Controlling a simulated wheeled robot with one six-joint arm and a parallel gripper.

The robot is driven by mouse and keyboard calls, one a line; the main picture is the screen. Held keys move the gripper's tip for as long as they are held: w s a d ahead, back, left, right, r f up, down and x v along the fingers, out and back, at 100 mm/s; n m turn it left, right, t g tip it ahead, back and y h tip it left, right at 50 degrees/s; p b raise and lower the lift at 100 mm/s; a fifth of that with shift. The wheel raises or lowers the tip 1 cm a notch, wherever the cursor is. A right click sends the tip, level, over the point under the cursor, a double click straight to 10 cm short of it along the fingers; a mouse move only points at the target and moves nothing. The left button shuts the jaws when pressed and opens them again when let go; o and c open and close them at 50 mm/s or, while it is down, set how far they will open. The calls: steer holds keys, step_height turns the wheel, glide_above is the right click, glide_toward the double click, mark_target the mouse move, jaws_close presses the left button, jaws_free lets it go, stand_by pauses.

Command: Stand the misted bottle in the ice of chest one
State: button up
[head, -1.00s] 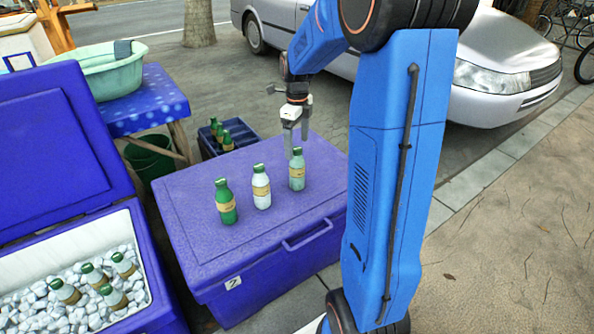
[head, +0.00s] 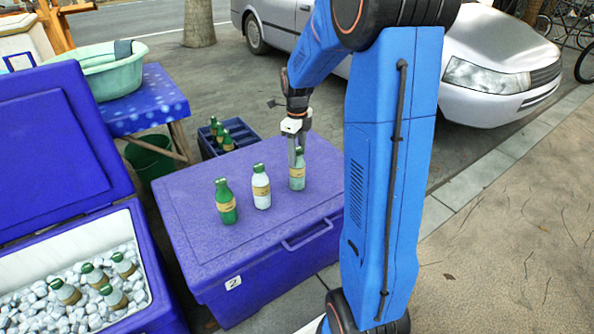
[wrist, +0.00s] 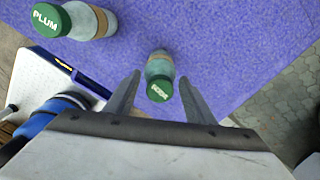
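Three bottles stand upright on the closed blue chest (head: 250,220): a clear green bottle (head: 226,203), a whitish bottle (head: 261,188) and a pale, cloudy green bottle (head: 297,176) at the right. I cannot tell for sure which pale one is misted. My gripper (head: 297,150) points down over the right bottle, fingers apart. In the wrist view the gripper (wrist: 160,76) is open, with the right bottle (wrist: 158,67) between and slightly beyond its fingertips. The "PLUM"-capped bottle (wrist: 90,20) shows beside it. The open chest (head: 158,285) holds ice (head: 30,302) and several bottles.
The closed chest bears a tag (head: 233,282) that looks like a 2. A dark crate (head: 205,145) with green bottles stands behind it. A spotted blue table (head: 150,105) with a green tub (head: 105,75) is at the back left. The open lid (head: 50,140) stands up behind the ice.

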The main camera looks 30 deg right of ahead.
steer(key=c, duration=0.7)
steer(key=shift+r, duration=9.55)
steer(key=shift+c, duration=0.3)
